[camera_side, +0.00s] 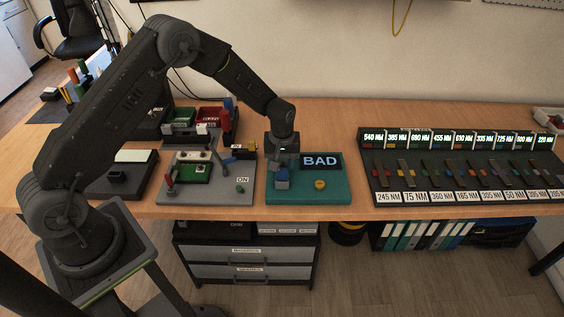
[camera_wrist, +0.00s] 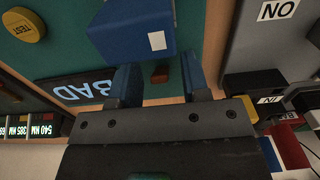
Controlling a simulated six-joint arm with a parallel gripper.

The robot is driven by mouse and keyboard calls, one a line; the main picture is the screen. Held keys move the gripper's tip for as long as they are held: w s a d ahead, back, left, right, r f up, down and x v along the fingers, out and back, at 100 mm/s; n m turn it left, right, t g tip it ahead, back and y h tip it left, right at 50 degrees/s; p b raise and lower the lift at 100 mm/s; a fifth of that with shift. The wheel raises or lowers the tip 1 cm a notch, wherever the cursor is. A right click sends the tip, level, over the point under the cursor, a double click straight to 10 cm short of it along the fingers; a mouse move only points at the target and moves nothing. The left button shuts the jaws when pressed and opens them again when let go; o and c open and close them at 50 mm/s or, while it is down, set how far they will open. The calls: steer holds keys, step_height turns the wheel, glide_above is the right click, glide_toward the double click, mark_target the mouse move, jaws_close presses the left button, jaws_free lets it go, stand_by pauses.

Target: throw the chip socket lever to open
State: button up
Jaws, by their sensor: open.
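A teal board (camera_side: 330,190) carries a BAD display (camera_side: 320,161), a yellow TEST button (camera_side: 320,184) and a blue block (camera_side: 281,183). The blue block also shows in the wrist view (camera_wrist: 130,30), with a white square on its face. My gripper (camera_side: 283,163) is over the left part of this board, close to the block. In the wrist view its two blue fingers (camera_wrist: 158,68) are apart. A small red-brown piece (camera_wrist: 160,74) shows between them; I cannot tell whether it is the socket lever. I see no contact with it.
Left of the teal board is a grey board (camera_side: 225,190) with a green circuit board, a red upright handle (camera_side: 170,179) and an ON label. Red and green bins (camera_side: 208,119) stand behind it. A dark rack of labelled slots (camera_side: 455,165) fills the right. Bare table lies between board and rack.

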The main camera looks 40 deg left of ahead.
jaws_close()
stand_by(0.3)
steer(key=shift+a, duration=0.1)
steer(key=g+h, duration=0.2)
steer(key=w+a+g+h, duration=0.1)
steer(key=g+h, duration=0.1)
steer(key=shift+w+a+r, duration=0.15)
steer(key=shift+w+r, duration=0.05)
steer(key=shift+w+a+f+g+h, duration=0.1)
steer(key=shift+w+a+g+h, duration=0.15)
steer(key=shift+g+h, duration=0.5)
steer(key=shift+w+a+g+h, duration=0.15)
steer(key=shift+w+g+h, duration=0.05)
steer(key=shift+g+h, duration=0.55)
steer(key=shift+w+a+g+h, duration=0.1)
steer(key=shift+g+h, duration=0.2)
